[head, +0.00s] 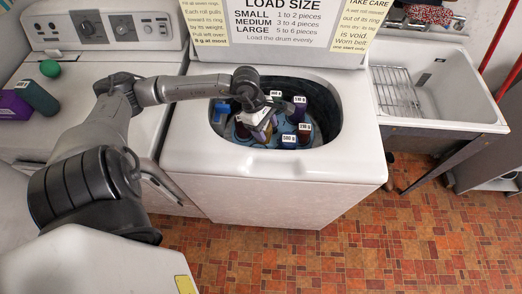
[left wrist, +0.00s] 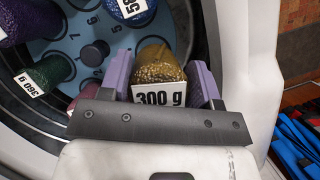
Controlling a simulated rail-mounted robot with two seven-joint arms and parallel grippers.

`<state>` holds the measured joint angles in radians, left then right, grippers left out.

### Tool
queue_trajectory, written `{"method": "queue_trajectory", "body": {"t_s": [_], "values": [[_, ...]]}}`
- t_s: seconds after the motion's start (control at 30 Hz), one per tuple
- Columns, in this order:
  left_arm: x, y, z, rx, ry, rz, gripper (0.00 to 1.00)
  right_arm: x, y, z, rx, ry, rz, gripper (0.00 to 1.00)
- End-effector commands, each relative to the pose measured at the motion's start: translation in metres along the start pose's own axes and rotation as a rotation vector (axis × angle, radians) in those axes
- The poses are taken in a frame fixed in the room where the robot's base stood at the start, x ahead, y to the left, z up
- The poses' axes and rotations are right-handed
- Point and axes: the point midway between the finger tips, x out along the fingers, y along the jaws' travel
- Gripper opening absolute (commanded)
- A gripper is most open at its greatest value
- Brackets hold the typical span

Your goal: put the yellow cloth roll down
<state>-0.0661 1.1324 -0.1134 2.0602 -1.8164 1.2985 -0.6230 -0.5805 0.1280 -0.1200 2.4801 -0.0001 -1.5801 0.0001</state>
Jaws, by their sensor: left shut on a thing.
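The yellow cloth roll (left wrist: 158,66) has a white "300 g" label. In the left wrist view it stands between the two purple finger pads of my left gripper (left wrist: 160,80), which is shut on it. In the head view my left gripper (head: 258,118) reaches down into the washer tub, and the roll is mostly hidden below it. The blue tub floor (left wrist: 70,57) has numbered ring spots around a central knob (left wrist: 95,52). I cannot tell whether the roll touches the floor. My right gripper is not in view.
Other labelled rolls stand in the tub: a green one (left wrist: 48,74), a purple one (left wrist: 25,20), a red one (left wrist: 88,92) and a blue one (left wrist: 135,10). The white washer rim (head: 362,130) surrounds them. A sink (head: 455,95) stands to the right.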

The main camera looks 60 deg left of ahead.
Motion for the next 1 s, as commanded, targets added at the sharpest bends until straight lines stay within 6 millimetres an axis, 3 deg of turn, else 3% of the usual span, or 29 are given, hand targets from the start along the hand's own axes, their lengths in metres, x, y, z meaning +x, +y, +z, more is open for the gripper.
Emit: {"method": "queue_trajectory", "body": {"t_s": [0.2, 0.43, 0.8, 1.0], "values": [[-0.004, -0.004, -0.02, -0.184, 0.0, 0.074, 0.24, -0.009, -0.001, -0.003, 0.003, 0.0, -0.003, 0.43], [-0.003, -0.004, -0.03, -0.264, -0.002, 0.109, 0.24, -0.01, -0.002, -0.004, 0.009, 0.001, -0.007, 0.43], [0.045, -0.004, -0.05, -0.271, -0.003, 0.111, 0.24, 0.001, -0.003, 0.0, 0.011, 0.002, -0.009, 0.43], [0.058, -0.004, -0.056, -0.27, -0.002, 0.111, 0.24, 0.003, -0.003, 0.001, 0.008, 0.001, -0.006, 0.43]]}}
